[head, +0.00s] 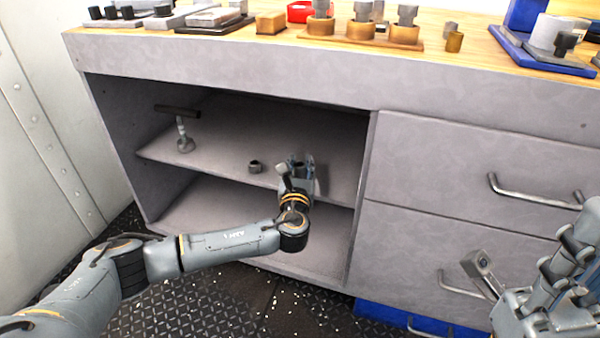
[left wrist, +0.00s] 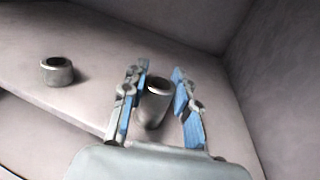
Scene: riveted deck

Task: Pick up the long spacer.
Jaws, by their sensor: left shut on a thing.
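The long spacer (left wrist: 153,108) is a grey metal tube, taller than the other one. It stands between the two blue-padded fingers of my left gripper (left wrist: 160,100) in the left wrist view, and its lower part is partly hidden. In the head view my left gripper (head: 300,165) reaches into the open cabinet at shelf height and is shut on this spacer, which is mostly hidden there by the fingers. A short spacer (head: 255,167) stands on the shelf to the left of it, also in the left wrist view (left wrist: 57,71). My right gripper (head: 525,262) is open and empty at the lower right.
The cabinet's middle shelf (head: 225,150) also holds a T-handled tool (head: 182,130) at the left. The cabinet's divider and drawers with bar handles (head: 530,192) stand to the right. The wooden benchtop (head: 450,60) above carries several blocks and fixtures.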

